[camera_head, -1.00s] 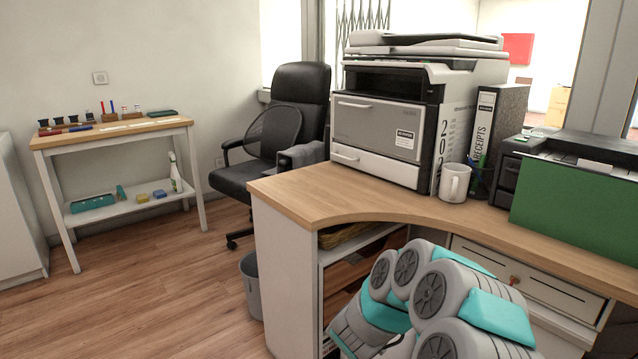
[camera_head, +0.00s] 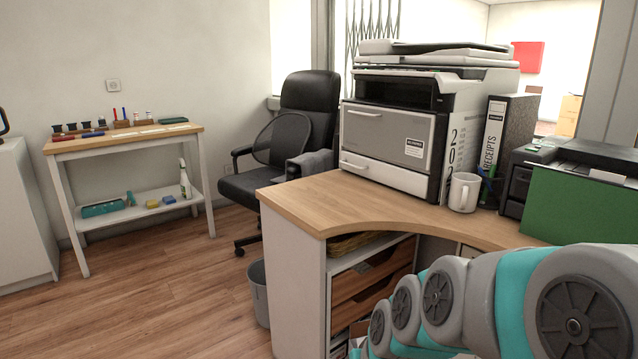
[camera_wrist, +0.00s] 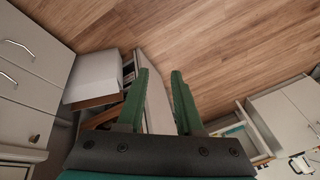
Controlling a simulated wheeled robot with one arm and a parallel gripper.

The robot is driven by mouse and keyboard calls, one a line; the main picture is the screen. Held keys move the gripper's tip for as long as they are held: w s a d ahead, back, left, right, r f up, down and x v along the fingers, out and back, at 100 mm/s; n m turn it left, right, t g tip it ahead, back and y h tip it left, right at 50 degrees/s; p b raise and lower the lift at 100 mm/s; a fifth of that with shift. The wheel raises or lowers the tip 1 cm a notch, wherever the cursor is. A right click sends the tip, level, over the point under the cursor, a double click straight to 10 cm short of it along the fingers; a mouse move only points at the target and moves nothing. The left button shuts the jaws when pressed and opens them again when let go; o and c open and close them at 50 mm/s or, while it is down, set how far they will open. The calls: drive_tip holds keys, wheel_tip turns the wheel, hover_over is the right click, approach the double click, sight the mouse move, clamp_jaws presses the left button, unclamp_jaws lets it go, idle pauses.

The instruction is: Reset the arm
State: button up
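My gripper (camera_wrist: 160,78) shows in the wrist view as two green fingers on a dark mount. The fingers stand apart with a clear gap, and nothing is held between them. Floor and the pale side of a piece of furniture show beyond the gap, further off. In the head view my grey and teal arm crosses the lower right corner, in front of the wooden counter (camera_head: 330,195). The gripper itself is outside the head view.
A printer (camera_head: 420,120), a white mug (camera_head: 464,192) and a receipts binder (camera_head: 508,140) stand on the counter. A grey bin (camera_head: 259,290), an office chair (camera_head: 310,110) and a side table (camera_head: 125,140) are leftward. Wood floor (camera_head: 150,300) is open at left.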

drive_tip(key=s+d+g+h, duration=0.1)
drive_tip(key=s+d, duration=0.2)
drive_tip(key=s, duration=0.3)
drive_tip(key=s+d+g+h, duration=0.1)
drive_tip(key=s+d+g, duration=0.1)
drive_tip(key=s, duration=0.5)
drive_tip(key=s+d+r+g+h, duration=0.1)
drive_tip(key=s+d+g, duration=0.1)
drive_tip(key=s+d, duration=0.2)
drive_tip(key=s, duration=0.3)
drive_tip(key=shift+m, duration=0.4)
drive_tip(key=shift+r, duration=0.1)
